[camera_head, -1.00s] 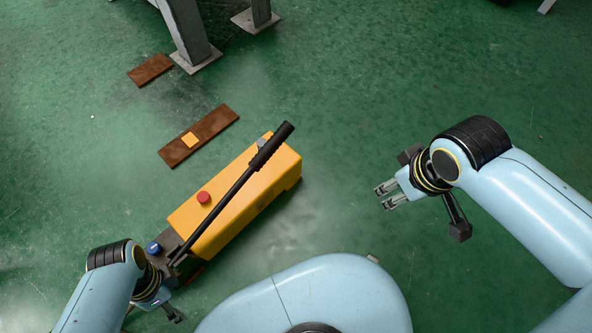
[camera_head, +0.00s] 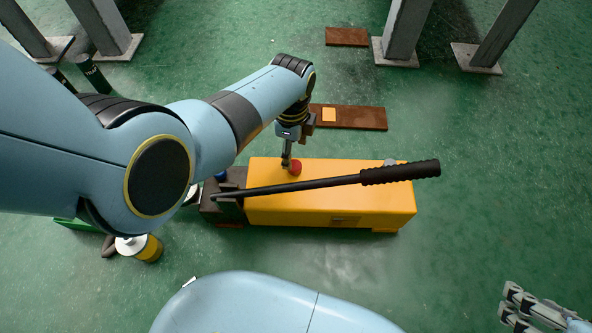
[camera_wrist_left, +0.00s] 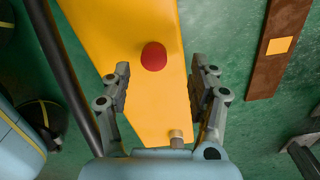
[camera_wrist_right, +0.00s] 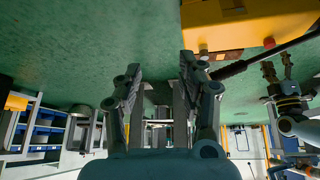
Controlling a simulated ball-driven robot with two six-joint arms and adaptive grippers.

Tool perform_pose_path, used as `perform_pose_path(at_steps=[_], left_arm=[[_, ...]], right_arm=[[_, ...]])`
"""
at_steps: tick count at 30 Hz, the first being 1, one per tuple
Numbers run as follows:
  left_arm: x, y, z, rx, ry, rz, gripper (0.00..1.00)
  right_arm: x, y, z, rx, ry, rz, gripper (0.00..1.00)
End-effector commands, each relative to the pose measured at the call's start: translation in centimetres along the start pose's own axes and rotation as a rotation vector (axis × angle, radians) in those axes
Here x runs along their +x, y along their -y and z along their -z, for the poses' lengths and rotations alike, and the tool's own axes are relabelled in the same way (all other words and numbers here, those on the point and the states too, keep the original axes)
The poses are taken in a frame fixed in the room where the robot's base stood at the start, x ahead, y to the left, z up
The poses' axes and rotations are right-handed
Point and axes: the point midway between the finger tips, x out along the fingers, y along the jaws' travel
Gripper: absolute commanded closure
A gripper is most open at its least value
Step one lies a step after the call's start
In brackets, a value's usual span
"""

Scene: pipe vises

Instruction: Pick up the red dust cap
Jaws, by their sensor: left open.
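The red dust cap (camera_head: 295,168) sits on top of the yellow box-shaped body (camera_head: 330,207), near its left end. My left gripper (camera_head: 287,161) is just above and beside the cap, pointing down and open. In the left wrist view the cap (camera_wrist_left: 153,56) shows beyond the open fingertips (camera_wrist_left: 160,76), lined up with the gap and not visibly held. In the right wrist view the cap (camera_wrist_right: 269,42) is small and far off. My right gripper (camera_head: 508,302) is open and empty at the lower right, well away from it.
A long black lever (camera_head: 325,184) runs along the yellow body, close to the cap. Brown plates (camera_head: 362,117) lie on the green floor behind, one with a yellow square (camera_head: 329,114). Grey posts (camera_head: 404,28) stand at the back. The floor right of the body is clear.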

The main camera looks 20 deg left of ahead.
Motion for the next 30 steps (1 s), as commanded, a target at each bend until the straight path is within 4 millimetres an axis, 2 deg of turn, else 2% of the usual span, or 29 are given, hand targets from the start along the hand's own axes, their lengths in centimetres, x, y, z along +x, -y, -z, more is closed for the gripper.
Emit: perform_pose_path(at_steps=[1,10,18,30], left_arm=[[0.6,-0.1,0.0,0.0,0.0,-0.003,0.39],[1.4,-0.2,0.1,0.0,0.0,-0.001,0.39],[3.7,-0.9,0.7,-0.001,-0.001,-0.005,0.39],[6.0,-0.9,0.8,-0.001,0.0,-0.001,0.39]], right_arm=[[0.5,0.0,-0.4,0.001,-0.015,-0.001,0.6],[1.6,0.0,-0.6,-0.001,-0.092,-0.006,0.6],[3.6,0.3,-1.9,-0.007,-0.268,-0.012,0.6],[3.6,0.8,-3.5,-0.021,-0.499,-0.012,0.6]])
